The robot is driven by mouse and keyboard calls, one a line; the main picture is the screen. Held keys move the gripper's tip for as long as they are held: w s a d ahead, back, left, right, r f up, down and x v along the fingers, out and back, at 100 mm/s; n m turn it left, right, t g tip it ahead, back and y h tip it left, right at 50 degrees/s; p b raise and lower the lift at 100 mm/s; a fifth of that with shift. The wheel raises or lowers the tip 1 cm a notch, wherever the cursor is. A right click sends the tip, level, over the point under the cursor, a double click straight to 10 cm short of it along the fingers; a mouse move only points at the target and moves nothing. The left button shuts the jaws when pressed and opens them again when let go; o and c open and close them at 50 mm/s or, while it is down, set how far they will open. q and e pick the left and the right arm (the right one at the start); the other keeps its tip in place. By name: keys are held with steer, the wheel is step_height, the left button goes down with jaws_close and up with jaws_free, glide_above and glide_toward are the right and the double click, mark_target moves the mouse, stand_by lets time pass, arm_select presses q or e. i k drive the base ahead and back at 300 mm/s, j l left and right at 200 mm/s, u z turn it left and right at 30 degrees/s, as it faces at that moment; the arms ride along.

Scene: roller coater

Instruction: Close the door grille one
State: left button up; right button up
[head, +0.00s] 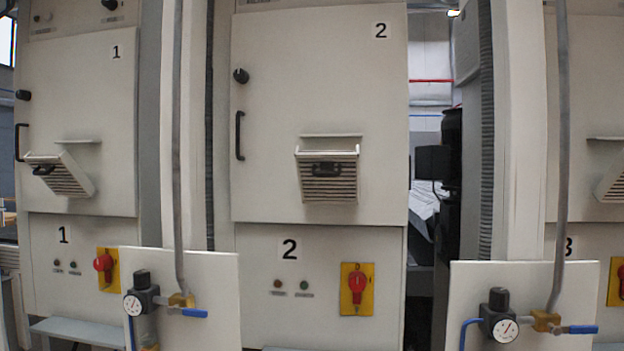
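The door grille of cabinet one (62,174) is on the left cabinet door marked 1. It is a slatted beige flap with a dark handle near its upper left edge. It is tilted out from the door, open at the top, below a thin ledge. Neither of my grippers shows in the head view.
Cabinet two (320,110) stands in the middle with a similar grille (328,175), also tilted out. A third grille (612,180) is at the right edge. Panels with gauges and blue-handled valves (180,290) (525,310) stand in front, with vertical pipes (177,140) rising from them.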

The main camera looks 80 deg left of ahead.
mark_target(61, 174)
steer(key=u, duration=3.65)
